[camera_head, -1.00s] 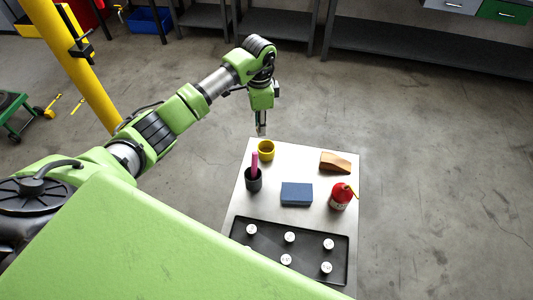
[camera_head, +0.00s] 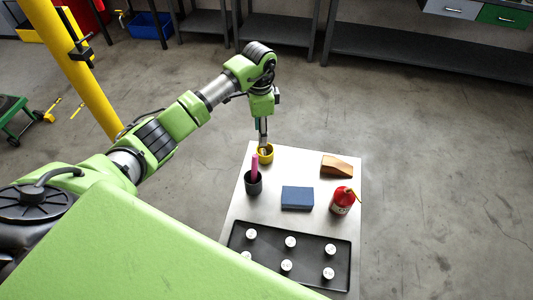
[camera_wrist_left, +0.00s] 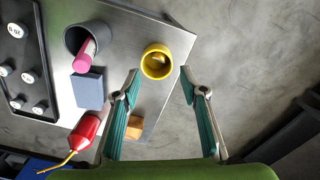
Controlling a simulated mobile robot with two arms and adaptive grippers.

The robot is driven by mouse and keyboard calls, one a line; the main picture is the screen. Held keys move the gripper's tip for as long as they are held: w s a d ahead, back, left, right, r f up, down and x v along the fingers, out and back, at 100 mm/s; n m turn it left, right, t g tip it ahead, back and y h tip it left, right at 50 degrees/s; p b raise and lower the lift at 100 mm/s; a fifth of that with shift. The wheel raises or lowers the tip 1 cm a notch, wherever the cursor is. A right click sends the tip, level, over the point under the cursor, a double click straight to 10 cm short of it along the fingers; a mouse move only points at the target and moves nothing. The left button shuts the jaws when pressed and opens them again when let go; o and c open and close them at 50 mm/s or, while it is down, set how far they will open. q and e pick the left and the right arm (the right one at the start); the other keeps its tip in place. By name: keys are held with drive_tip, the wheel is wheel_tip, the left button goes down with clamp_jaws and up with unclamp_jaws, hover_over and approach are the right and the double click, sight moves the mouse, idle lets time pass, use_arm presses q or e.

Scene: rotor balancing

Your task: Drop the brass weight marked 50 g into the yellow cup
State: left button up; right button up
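The yellow cup (camera_head: 268,158) stands at the far left corner of the metal table; it also shows in the left wrist view (camera_wrist_left: 146,66). A small brass-coloured shape (camera_wrist_left: 159,60) shows inside it, with no readable marking. My left gripper (camera_head: 264,147) is over the cup's mouth in the head view. In the left wrist view, the left gripper's fingers (camera_wrist_left: 160,84) are spread apart with nothing between their tips. Several white-topped weights (camera_head: 290,242) stand in the black tray (camera_head: 308,258); I cannot read their markings surely. My right gripper is not in view.
A dark cup (camera_head: 253,186) with a pink stick (camera_head: 255,167) stands close to the yellow cup. A blue block (camera_head: 297,197), a red oil can (camera_head: 342,201) and an orange-brown wedge (camera_head: 336,166) stand on the metal table (camera_head: 298,165). The table's far edge lies just beyond the yellow cup.

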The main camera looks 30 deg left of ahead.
use_arm(q)
wheel_tip(320, 180, up, 12)
drive_tip(key=shift+f, duration=0.2)
idle(0.5)
